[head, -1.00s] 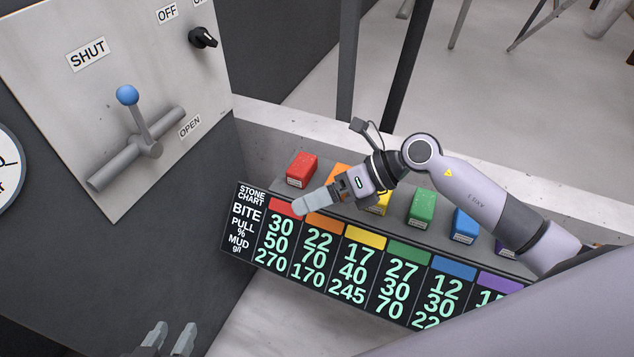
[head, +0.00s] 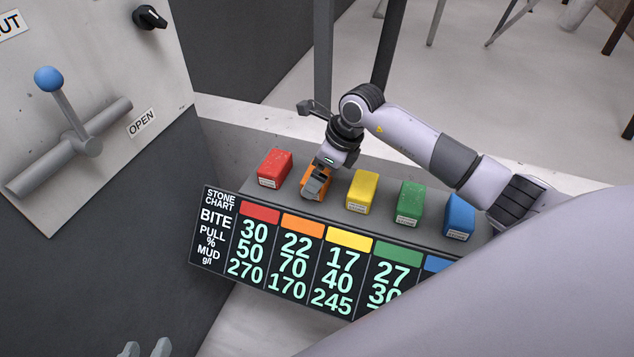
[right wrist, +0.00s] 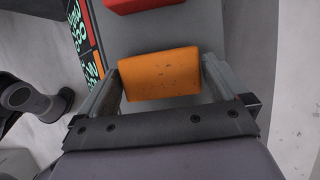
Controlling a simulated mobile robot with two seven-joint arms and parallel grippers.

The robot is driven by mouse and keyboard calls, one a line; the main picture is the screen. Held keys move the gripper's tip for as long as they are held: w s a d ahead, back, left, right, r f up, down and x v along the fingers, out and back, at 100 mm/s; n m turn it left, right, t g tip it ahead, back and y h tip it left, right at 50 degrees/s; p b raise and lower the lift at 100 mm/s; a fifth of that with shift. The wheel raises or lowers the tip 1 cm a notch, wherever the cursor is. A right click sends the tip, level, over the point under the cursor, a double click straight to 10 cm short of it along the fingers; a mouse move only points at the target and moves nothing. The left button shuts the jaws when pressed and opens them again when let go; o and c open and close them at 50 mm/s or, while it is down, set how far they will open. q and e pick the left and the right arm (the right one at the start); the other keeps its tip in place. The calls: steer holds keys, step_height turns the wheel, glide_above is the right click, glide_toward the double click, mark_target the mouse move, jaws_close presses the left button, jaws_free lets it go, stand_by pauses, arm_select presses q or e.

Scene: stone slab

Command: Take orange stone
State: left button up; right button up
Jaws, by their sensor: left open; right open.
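The orange stone (head: 326,186) is a block on the grey ledge, between the red and yellow stones. My right gripper (head: 315,185) reaches down over it from behind and partly hides it in the head view. In the right wrist view the orange stone (right wrist: 160,75) lies between the two spread fingers of my right gripper (right wrist: 161,70), one at each end of it. The right gripper is open. Whether a finger touches the stone I cannot tell. My left gripper (head: 146,350) shows only its fingertips at the bottom edge; it is open and far from the stones.
A red stone (head: 275,167) stands left of the orange one; a yellow (head: 361,191), a green (head: 410,203) and a blue stone (head: 460,217) stand to its right. The stone chart (head: 275,255) fronts the ledge. A lever panel (head: 110,75) is at left.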

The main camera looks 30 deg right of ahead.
steer(key=shift+w+a+f, duration=0.15)
steer(key=shift+w+f, duration=0.05)
steer(key=shift+f, duration=0.4)
steer(key=c, duration=0.8)
steer(key=shift+r, duration=0.2)
